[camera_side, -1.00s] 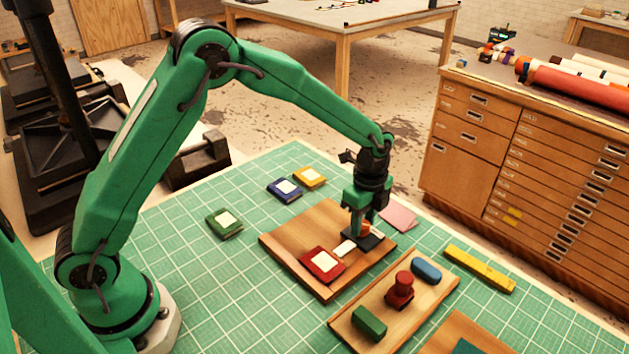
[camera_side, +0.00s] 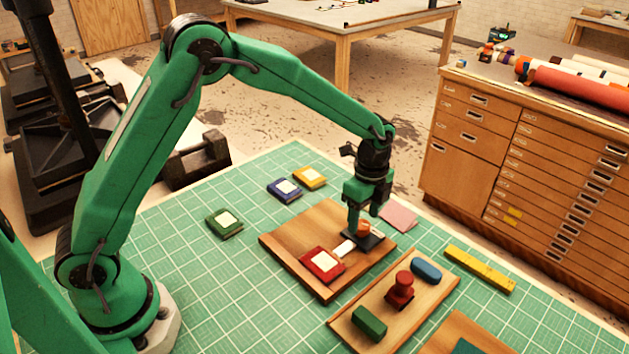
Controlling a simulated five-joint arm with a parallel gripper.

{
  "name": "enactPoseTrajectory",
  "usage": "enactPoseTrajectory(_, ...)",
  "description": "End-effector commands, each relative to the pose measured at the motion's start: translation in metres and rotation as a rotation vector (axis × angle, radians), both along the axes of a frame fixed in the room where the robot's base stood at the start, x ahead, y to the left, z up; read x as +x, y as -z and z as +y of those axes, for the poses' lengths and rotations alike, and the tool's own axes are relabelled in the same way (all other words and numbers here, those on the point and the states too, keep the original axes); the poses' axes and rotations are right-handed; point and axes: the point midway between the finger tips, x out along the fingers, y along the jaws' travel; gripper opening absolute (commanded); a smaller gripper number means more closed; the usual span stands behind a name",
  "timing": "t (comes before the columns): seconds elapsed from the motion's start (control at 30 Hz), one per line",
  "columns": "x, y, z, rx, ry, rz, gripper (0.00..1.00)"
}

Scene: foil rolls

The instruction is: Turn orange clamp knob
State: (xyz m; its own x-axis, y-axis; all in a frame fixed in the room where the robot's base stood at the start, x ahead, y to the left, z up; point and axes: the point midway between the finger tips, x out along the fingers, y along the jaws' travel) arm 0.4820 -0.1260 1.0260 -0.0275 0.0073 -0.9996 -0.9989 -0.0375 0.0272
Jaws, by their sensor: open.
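The orange clamp knob (camera_side: 363,228) sits on a dark clamp base (camera_side: 376,238) at the right part of a wooden board (camera_side: 300,283). A pale bar (camera_side: 344,249) runs from the clamp toward a red foil roll block with a white label (camera_side: 323,264) on the same board. My gripper (camera_side: 362,218) points down right at the knob, with its jaws open; one finger shows on the knob's left side. The other finger is partly hidden, and I cannot tell whether either touches the knob.
A wooden tray (camera_side: 345,322) in front holds a red stamp-like handle (camera_side: 402,288), a blue piece (camera_side: 427,270) and a green block (camera_side: 369,323). Green, blue and yellow labelled blocks (camera_side: 224,222) lie behind left. A yellow ruler (camera_side: 480,269) and pink pad (camera_side: 399,217) lie right.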

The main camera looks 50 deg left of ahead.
Motion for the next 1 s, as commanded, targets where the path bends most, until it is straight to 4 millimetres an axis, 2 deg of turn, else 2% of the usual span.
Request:
enactPoseTrajectory(0.2, 0.002, -0.030, 0.000, -0.001, 0.000, -0.004, 0.56)
enactPoseTrajectory(0.43, 0.002, -0.054, 0.000, -0.001, -0.001, -0.002, 0.56)
enactPoseTrajectory(1.0, 0.001, -0.063, 0.001, -0.002, -0.010, -0.005, 0.56)
